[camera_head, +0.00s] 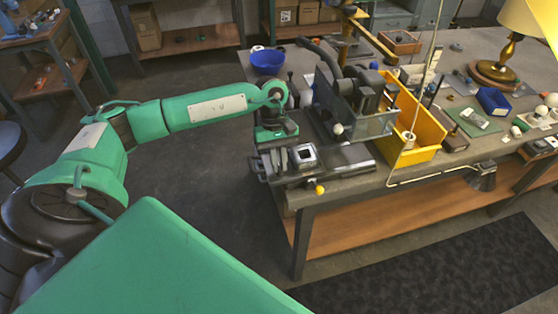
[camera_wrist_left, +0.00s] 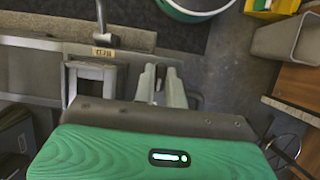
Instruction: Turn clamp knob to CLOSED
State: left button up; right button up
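My left gripper (camera_head: 278,164) points down at the left front corner of the workbench, beside a grey metal fixture (camera_head: 345,160). In the left wrist view its two pale fingers (camera_wrist_left: 162,84) are close together over grey metal, with a narrow dark gap between them. I cannot tell whether they hold anything. A small yellow ball knob (camera_head: 319,189) sticks out at the front of the fixture, right of the gripper. Whether this is the clamp knob is unclear. A small tan label (camera_wrist_left: 103,52) sits on the grey metal in the wrist view; its text is unreadable. My right gripper is not in view.
A blue bowl (camera_head: 267,61) sits at the bench's back left. A brass lamp (camera_head: 505,60) stands at the far right. A cord hangs over the front edge.

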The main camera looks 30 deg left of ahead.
pick_arm(q)
grip_shut()
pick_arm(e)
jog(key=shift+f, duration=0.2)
